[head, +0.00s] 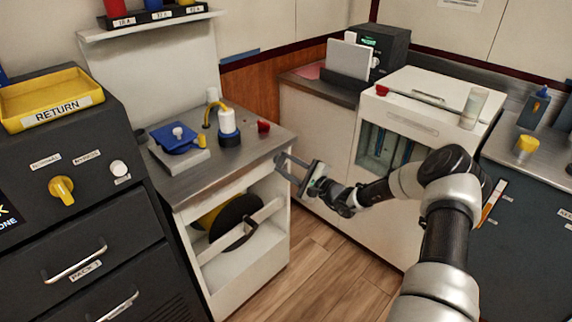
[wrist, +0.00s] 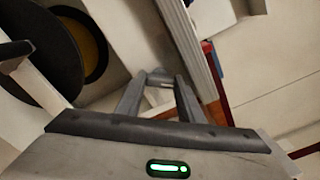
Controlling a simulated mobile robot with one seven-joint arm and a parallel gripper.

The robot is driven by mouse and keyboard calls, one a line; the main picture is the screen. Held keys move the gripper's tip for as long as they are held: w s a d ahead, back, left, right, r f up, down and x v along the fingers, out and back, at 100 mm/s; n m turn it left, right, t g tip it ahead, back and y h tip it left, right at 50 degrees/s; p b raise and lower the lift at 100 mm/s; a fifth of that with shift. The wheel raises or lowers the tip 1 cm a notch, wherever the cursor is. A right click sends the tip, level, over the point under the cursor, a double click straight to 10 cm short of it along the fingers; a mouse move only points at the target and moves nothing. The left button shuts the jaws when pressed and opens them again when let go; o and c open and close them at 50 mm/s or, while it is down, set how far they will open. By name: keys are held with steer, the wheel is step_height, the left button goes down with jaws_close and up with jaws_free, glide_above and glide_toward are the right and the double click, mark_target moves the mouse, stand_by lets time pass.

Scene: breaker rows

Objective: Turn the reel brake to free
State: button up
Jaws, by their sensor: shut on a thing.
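The cable reel (head: 236,222), a black disc with a yellow core, sits in the open front of the white cart (head: 262,272). It also shows at the upper left of the wrist view (wrist: 38,62). My gripper (head: 284,170) is at the cart's right front corner, just below the worktop edge. In the wrist view its fingers (wrist: 159,84) are shut on a small pale grey piece (wrist: 159,77), which appears to be the reel brake handle. The fingers hide most of it, and I cannot read its setting.
The steel worktop (head: 190,182) holds a blue device (head: 178,138), a white bottle with a blue band (head: 228,125) and a red knob (head: 263,126). A dark drawer cabinet (head: 100,210) stands left, a white glass-fronted unit (head: 400,115) right. Wooden floor lies open between.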

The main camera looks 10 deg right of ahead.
steer(key=n, duration=0.4)
steer(key=shift+n+b, duration=0.4)
steer(key=shift+n, duration=1.2)
steer(key=o, duration=1.1)
steer(key=shift+c, duration=0.2)
